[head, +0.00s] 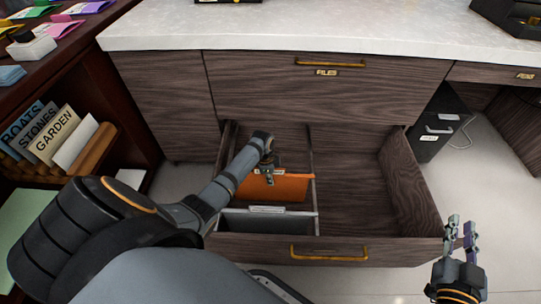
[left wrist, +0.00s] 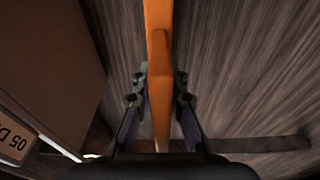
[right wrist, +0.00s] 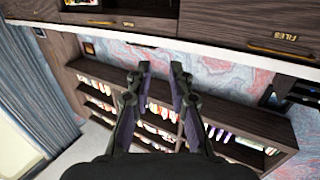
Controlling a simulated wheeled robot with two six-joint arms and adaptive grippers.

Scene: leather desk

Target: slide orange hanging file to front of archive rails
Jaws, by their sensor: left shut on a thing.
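The orange hanging file (head: 285,189) hangs upright across the left bay of the open drawer. My left gripper (head: 269,180) reaches down onto its top edge. In the left wrist view the orange file (left wrist: 158,60) runs between the two fingers of the left gripper (left wrist: 160,95), which are shut on it. A grey file (head: 268,223) with a white label hangs in front, close to the drawer front; a folder with a label (left wrist: 17,143) also shows in the left wrist view. My right gripper (head: 461,235) is open and empty, right of the drawer; it shows in the right wrist view (right wrist: 160,75).
The open drawer (head: 330,246) has a brass handle and a divider (head: 313,150); its right bay is empty. A pale countertop (head: 300,30) lies above. A bookshelf (head: 90,150) stands at left, and a small dark cabinet (head: 436,127) at right.

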